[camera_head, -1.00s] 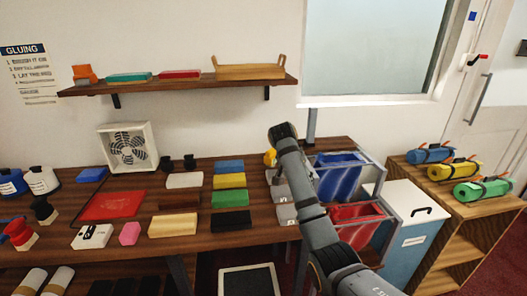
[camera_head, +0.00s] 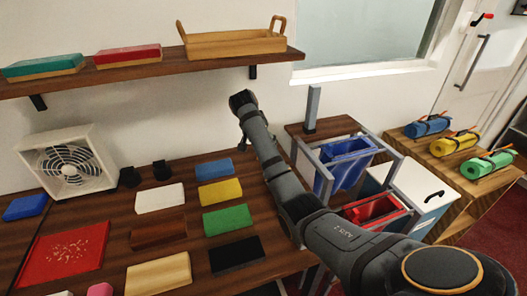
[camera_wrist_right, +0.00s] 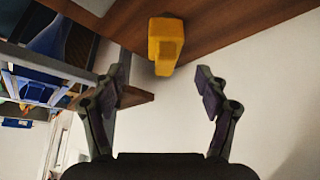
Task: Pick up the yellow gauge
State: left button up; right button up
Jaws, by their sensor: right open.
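The yellow gauge (camera_wrist_right: 165,42) is a small yellow block in the right wrist view, on the brown wooden tabletop at upper middle. My right gripper (camera_wrist_right: 163,79) is open and empty, its two dark fingers apart. The gauge appears between and beyond the fingertips, and I see no contact. In the head view my right arm (camera_head: 285,180) reaches over the table's right part. The gauge cannot be made out there; the arm seems to hide it. My left gripper is not in view.
Swatch blocks lie left of the arm, among them a yellow one (camera_head: 221,190), a green one (camera_head: 227,219) and a black one (camera_head: 236,253). A fan (camera_head: 69,161) stands at the back left. A rack with blue (camera_head: 349,158) and red (camera_head: 374,210) bins stands on the right.

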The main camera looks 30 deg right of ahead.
jog(key=x, duration=0.3)
jog(key=shift+w, duration=0.15)
jog(key=x, duration=0.4)
jog(key=shift+w+r+p, duration=0.15)
jog(key=shift+w+p, duration=0.1)
jog(key=shift+p, duration=0.15)
jog(key=shift+w+d+f, duration=0.1)
jog(key=shift+d+f, duration=0.15)
jog(key=shift+f, duration=0.1)
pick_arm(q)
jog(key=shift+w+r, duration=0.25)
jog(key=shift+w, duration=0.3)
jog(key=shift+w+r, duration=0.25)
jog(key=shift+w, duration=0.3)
pick_arm(e)
jog(key=shift+a+r, duration=0.1)
jog(key=shift+c, duration=0.5)
jog(key=c, duration=1.4)
jog(key=shift+r, duration=0.1)
